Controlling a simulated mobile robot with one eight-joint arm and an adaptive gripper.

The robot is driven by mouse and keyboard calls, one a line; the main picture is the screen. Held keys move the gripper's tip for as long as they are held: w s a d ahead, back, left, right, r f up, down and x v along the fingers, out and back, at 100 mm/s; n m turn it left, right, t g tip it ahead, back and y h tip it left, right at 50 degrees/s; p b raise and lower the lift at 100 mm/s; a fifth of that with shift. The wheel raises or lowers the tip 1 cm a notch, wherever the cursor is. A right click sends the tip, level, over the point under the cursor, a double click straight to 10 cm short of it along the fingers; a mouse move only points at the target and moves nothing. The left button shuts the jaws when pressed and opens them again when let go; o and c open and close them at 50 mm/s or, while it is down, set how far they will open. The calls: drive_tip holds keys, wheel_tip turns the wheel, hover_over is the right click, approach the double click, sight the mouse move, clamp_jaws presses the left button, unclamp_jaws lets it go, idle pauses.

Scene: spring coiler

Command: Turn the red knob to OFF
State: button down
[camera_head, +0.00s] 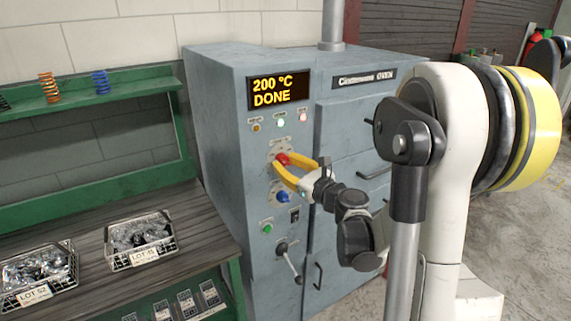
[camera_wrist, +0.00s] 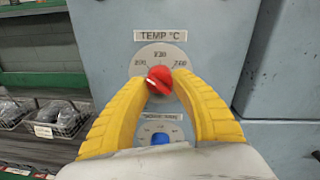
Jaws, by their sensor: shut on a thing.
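The red knob (camera_head: 283,159) is on the grey oven's control panel, under the display. In the wrist view the red knob (camera_wrist: 160,79) sits on a round dial plate (camera_wrist: 158,58) under a "TEMP °C" label, with temperature numbers around it. No OFF mark is readable; the lower part of the plate is hidden by my fingers. My gripper (camera_head: 286,161) has its yellow fingers on either side of the knob, shut on it, as the wrist view also shows. The knob's pointer direction is hard to make out. The display (camera_head: 279,90) reads "200 °C DONE".
A blue knob (camera_head: 283,197) is just below, close under my fingers. Small lights or buttons (camera_head: 280,122) are above, a green button (camera_head: 267,228) and a lever (camera_head: 287,262) lower down. A workbench (camera_head: 190,215) with wire baskets (camera_head: 142,258) stands at left.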

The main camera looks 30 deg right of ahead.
drive_tip(key=n, duration=0.4)
drive_tip(key=shift+d+r+n, duration=0.1)
drive_tip(key=shift+n, duration=0.2)
drive_tip(key=shift+n+g+h, duration=0.3)
drive_tip(key=shift+n, duration=1.7)
drive_tip(key=c, duration=1)
unclamp_jaws()
drive_tip(key=s, duration=0.8)
drive_tip(key=s+d, duration=0.1)
drive_tip(key=s, duration=0.3)
drive_tip(key=shift+r, duration=0.35)
